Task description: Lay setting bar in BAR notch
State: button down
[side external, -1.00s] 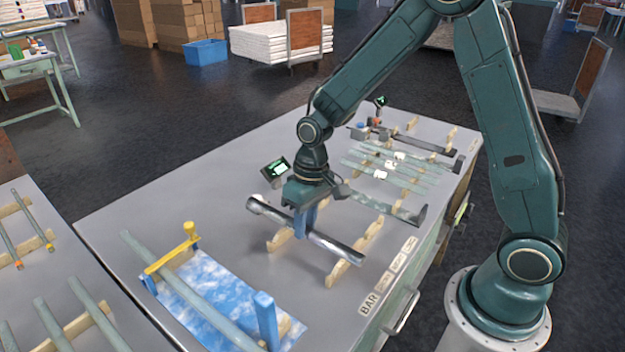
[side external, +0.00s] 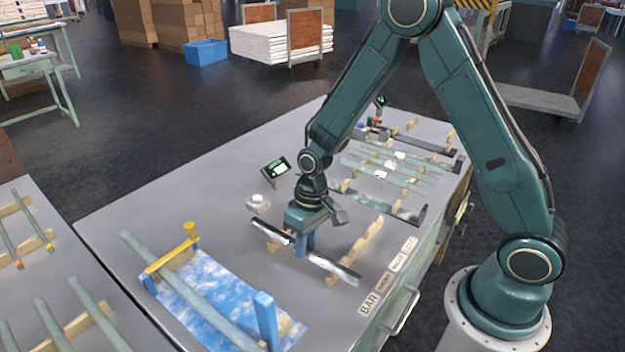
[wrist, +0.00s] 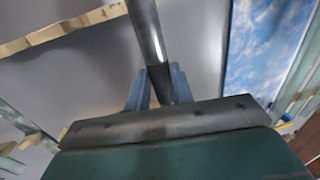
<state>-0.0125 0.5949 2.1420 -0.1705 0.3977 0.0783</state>
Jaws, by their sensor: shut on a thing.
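The setting bar (side external: 332,267) is a shiny dark metal bar, held crosswise in the blue fingers of my gripper (side external: 305,246). In the wrist view the bar (wrist: 147,35) runs up and away between the two fingers (wrist: 155,88). It is low over the near-left ends of two pale wooden notched rails, the far rail (side external: 273,244) and the near rail (side external: 364,242). The BAR label (side external: 369,302) is on the table edge by the near rail's end. The bar's near end overlaps that rail end; I cannot tell whether it touches the notch.
A blue cloud-patterned panel (side external: 205,290) with a yellow bar, a blue post and a glass tube lies left. A small device with a white knob (side external: 258,201) and a green-screened display (side external: 276,168) stand behind my gripper. Glass tubes (side external: 390,172) lie on rails farther back.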

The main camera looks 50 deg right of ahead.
jog(key=shift+f, duration=0.6)
dwell(0.3)
jog(key=c, duration=1.2)
grip_release()
jog(key=shift+r, duration=0.15)
notch_tip(320, 180, up, 13)
jog(key=d, duration=0.2)
